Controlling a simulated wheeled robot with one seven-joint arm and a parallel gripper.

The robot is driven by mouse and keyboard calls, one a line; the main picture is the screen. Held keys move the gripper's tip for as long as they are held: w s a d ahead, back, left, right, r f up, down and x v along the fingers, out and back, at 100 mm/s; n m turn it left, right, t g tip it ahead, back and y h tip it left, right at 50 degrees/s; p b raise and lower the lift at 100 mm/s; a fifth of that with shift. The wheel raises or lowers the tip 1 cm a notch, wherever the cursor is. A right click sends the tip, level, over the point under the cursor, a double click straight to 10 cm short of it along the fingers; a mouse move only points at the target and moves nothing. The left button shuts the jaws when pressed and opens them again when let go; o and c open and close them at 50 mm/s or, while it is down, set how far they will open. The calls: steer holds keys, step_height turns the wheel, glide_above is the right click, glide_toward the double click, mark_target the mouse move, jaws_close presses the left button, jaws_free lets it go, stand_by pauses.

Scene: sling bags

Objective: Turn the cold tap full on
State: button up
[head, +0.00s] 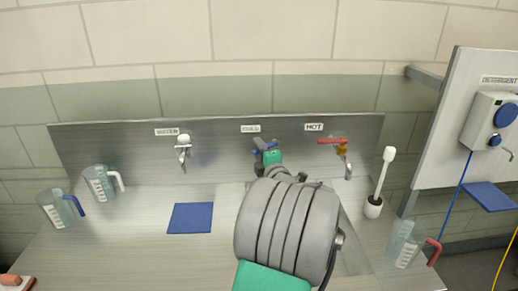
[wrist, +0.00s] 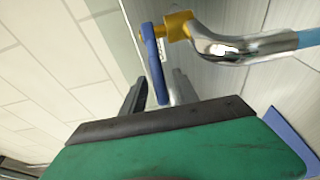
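The cold tap's blue lever (head: 258,143) is under the COLD label (head: 250,128) on the steel back panel, with my arm and gripper (head: 269,153) covering much of the tap. In the wrist view the blue lever (wrist: 152,58) runs from a brass valve (wrist: 178,25) above a curved chrome spout (wrist: 230,46). The fingers of my gripper (wrist: 158,88) stand apart, one on each side of the lever's free end. I cannot tell whether they press on it.
The hot tap with its red lever (head: 332,141) is close on the right; the water tap (head: 183,148) is left.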

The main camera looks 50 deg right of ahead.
jaws_close()
stand_by(1.4)
